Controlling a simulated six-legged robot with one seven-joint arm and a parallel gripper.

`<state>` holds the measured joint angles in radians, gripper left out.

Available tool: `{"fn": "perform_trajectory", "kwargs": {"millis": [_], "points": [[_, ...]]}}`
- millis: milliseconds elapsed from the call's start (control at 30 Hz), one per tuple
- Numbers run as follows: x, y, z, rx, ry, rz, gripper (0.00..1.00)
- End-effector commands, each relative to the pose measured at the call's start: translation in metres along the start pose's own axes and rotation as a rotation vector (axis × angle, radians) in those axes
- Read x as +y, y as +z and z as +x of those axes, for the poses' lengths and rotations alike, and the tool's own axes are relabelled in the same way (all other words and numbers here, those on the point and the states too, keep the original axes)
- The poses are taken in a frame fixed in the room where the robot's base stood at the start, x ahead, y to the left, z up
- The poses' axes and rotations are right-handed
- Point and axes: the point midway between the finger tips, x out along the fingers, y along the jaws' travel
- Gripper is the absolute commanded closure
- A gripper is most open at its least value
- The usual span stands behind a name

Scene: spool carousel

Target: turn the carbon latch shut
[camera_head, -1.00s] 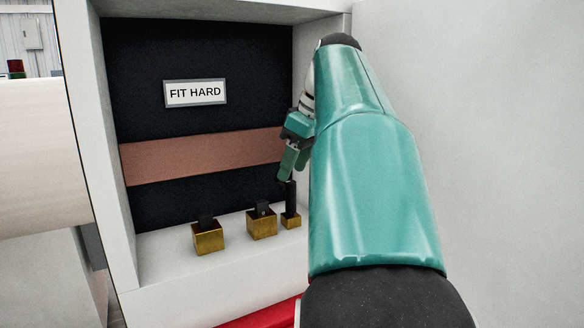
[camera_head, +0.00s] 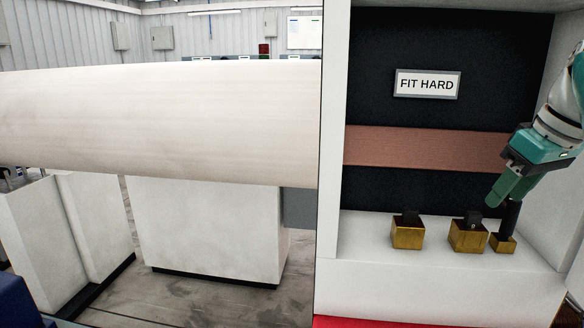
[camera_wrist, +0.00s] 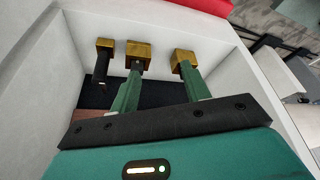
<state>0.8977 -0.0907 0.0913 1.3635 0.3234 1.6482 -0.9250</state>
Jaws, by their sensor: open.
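No part is marked as the carbon latch, so I cannot tell which one it is. Inside the niche, a tall black post (camera_head: 509,217) stands upright on the right brass block (camera_head: 503,244). It also shows at the left of the wrist view (camera_wrist: 100,68). The middle brass block (camera_head: 467,237) and the left brass block (camera_head: 407,235) each carry a low black piece. My gripper (camera_head: 514,187) is by the top of the post; contact is unclear. In the wrist view my gripper (camera_wrist: 160,78) has its two green fingers spread, with nothing between them.
The niche's white side wall (camera_head: 332,150) and floor (camera_head: 372,258) enclose the blocks. A "FIT HARD" sign (camera_head: 427,84) and a copper-coloured band (camera_head: 420,148) are on its dark back. A large pale cylinder (camera_head: 160,115) lies to the left, above white stands (camera_head: 210,235).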

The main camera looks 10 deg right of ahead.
Motion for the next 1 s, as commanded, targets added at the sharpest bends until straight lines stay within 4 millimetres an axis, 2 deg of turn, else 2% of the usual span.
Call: {"fn": "perform_trajectory", "kwargs": {"millis": [33,133,267,467,600,700,800,1000], "points": [[-0.022,-0.004,0.013,-0.007,0.005,0.004,0.53],[-0.062,-0.006,0.042,-0.014,0.025,0.042,0.53],[-0.113,0.003,0.08,-0.012,0.056,0.084,0.53],[-0.183,0.038,0.138,0.02,0.088,0.127,0.53],[-0.225,0.072,0.179,0.06,0.092,0.144,0.53],[-0.246,0.094,0.204,0.087,0.087,0.151,0.53],[-0.258,0.109,0.22,0.105,0.08,0.157,0.53],[-0.264,0.117,0.229,0.114,0.077,0.164,0.53]]}}
